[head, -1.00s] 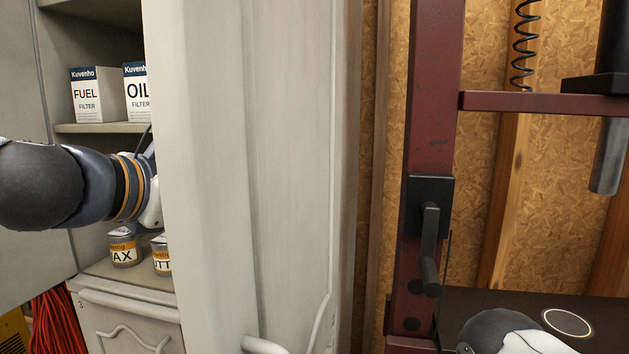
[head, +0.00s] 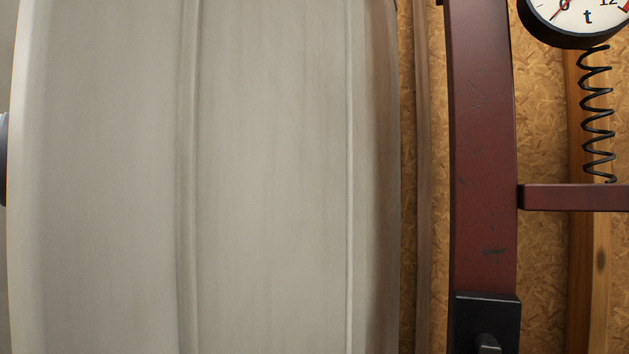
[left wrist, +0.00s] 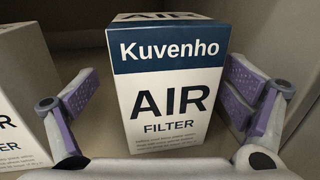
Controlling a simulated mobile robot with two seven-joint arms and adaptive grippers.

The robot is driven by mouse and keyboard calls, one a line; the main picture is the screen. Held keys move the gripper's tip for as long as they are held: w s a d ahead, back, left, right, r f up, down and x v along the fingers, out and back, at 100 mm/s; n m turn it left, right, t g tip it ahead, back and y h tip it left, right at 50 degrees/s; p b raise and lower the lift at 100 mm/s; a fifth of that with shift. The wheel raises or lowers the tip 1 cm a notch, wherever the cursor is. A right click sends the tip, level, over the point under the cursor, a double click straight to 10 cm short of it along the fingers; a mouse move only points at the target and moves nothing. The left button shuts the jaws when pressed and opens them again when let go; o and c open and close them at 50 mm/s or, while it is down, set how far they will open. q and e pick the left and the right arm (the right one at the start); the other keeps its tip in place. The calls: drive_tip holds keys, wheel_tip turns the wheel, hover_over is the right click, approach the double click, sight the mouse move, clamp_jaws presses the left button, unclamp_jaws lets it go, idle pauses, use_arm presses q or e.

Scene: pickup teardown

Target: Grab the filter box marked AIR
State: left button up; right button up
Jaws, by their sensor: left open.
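The AIR filter box (left wrist: 166,95) is white with a dark blue top band reading Kuvenho. It stands upright on a shelf in the left wrist view, facing me. My left gripper (left wrist: 160,105) is open, with one purple-padded finger on each side of the box. In the head view the box and the left gripper are out of sight; only a sliver of my left arm shows at the left edge. My right gripper is not in view.
Another white filter box (left wrist: 20,110) stands close on the left in the left wrist view. A pale cabinet door (head: 270,180) fills much of the head view. A dark red press frame (head: 480,150) with a dial gauge (head: 575,15) stands to its right.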

use_arm(q)
drive_tip(key=shift+x, duration=1.2)
drive_tip(key=shift+s, duration=0.1)
drive_tip(key=c, duration=2.1)
